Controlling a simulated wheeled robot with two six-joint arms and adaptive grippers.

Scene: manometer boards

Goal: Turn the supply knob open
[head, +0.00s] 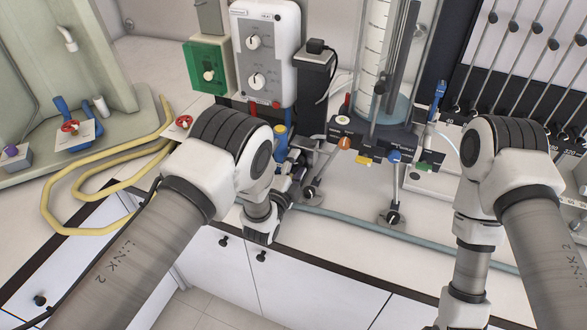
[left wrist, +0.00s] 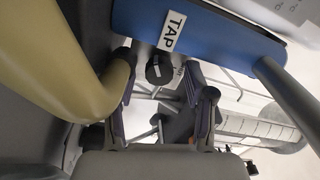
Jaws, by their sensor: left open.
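My left gripper (head: 290,163) shows in the head view as dark parts at the bench's back, partly covered by my own arm. In the left wrist view my left gripper (left wrist: 158,66) is open, its fingers apart. A round black knob (left wrist: 158,70) with a pale line across its face shows between the fingertips; whether they touch it I cannot tell. A small label beside it is partly hidden. I cannot read a supply label on any knob. My right gripper is out of both views.
A blue part marked TAP (left wrist: 190,25) and a yellow tube (left wrist: 70,80) crowd the left gripper. In the head view, a clear cylinder (head: 372,60) stands behind, with an orange knob (head: 344,143) and a blue knob (head: 393,156) at its base. A yellow hose (head: 60,222) lies left.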

